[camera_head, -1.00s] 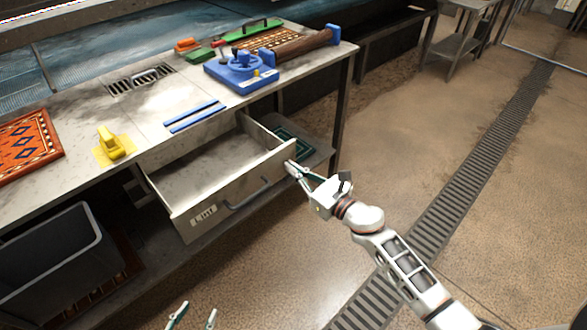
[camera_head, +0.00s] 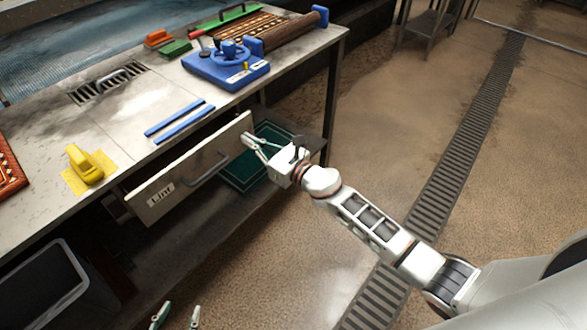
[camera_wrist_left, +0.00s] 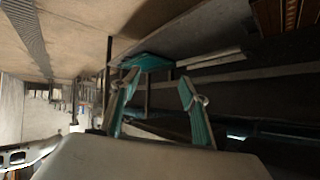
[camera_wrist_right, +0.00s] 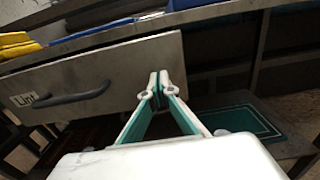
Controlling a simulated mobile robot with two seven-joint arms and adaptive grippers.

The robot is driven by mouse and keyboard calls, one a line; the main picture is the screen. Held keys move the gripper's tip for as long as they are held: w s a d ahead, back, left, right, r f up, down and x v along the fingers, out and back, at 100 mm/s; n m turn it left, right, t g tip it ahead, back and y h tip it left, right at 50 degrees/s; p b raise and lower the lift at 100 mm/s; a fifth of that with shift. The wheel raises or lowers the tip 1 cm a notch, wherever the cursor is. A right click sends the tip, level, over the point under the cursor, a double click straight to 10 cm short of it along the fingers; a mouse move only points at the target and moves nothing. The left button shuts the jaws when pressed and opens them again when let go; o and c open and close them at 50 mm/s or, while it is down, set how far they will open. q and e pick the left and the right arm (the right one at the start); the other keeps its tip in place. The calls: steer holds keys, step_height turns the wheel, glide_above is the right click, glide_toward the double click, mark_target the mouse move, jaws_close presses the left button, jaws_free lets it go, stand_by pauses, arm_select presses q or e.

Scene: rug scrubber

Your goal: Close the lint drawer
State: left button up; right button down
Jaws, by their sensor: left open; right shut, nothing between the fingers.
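The lint drawer (camera_head: 184,172) is under the worktop. Its grey front has a "LINT" label and a dark bar handle (camera_head: 207,170). Its open interior no longer shows in the head view, and a gap under the worktop edge is hard to judge. My right gripper (camera_head: 249,141) is shut with nothing in it, its fingertips at the right end of the drawer front. In the right wrist view the shut fingertips (camera_wrist_right: 159,78) overlap the right end of the drawer front (camera_wrist_right: 120,70). My left gripper (camera_head: 176,316) is open and empty, low at the bottom of the head view.
The worktop carries a yellow scrubber (camera_head: 86,164), two blue strips (camera_head: 180,123), a blue device (camera_head: 226,68) and a rolled rug (camera_head: 287,38). A grey bin (camera_head: 48,290) stands at lower left. A green rug (camera_head: 250,172) lies on the lower shelf. Floor to the right is clear.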

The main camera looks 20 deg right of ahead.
mark_target(239, 133)
steer(key=b+x, duration=0.1)
steer(key=x, duration=0.3)
steer(key=shift+w+a+f, duration=0.1)
steer(key=shift+w+a, duration=0.05)
steer(key=shift+w, duration=0.1)
steer(key=shift+w+a, duration=0.1)
steer(key=shift+w, duration=0.05)
arm_select(q)
steer(key=shift+s+a+f, duration=0.1)
steer(key=shift+s+f, duration=0.2)
steer(key=shift+f, duration=0.3)
arm_select(e)
steer(key=shift+r, duration=0.25)
